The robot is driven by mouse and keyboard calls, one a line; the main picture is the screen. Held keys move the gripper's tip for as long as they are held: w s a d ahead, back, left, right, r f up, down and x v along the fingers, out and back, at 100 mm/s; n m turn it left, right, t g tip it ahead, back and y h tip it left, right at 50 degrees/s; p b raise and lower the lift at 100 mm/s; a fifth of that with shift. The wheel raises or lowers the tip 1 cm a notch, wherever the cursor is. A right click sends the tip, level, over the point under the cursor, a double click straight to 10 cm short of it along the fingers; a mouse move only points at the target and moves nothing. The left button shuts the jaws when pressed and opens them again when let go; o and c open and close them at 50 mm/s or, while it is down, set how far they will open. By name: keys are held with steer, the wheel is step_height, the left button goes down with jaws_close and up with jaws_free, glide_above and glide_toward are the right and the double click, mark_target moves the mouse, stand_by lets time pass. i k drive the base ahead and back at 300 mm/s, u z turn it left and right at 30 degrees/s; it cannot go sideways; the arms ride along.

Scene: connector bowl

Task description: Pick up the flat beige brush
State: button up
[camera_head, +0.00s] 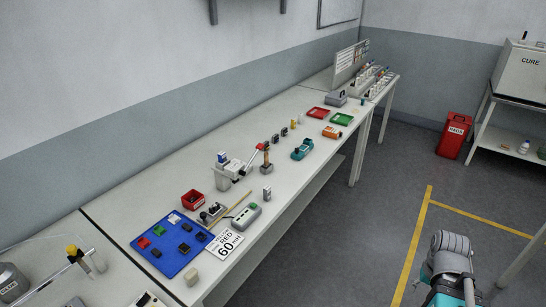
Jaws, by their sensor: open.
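I cannot make out the flat beige brush for certain at this distance. A small beige block-like thing (192,277) sits at the near end of the long bench, beside the blue mat. A brown upright thing (266,155) stands farther along, by a red-handled tool. Grey and teal links of my arm show at the lower right, over the floor and well apart from the bench. My gripper's fingertips do not show.
The blue mat (143,242) holds several small parts. A red bin (192,200), a white press, a "RED 60 min" card (223,244) and a teal tool (302,149) stand on the long bench (250,270). Red and green trays lie farther back. The yellow-lined floor is open.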

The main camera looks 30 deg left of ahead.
mark_target(267, 165)
steer(key=i, duration=0.75)
steer(key=u, duration=0.9)
steer(key=i, duration=0.8)
steer(key=u, duration=0.6)
steer(key=k, duration=0.55)
steer(key=u, duration=0.15)
steer(key=i, duration=0.55)
steer(key=z, duration=0.1)
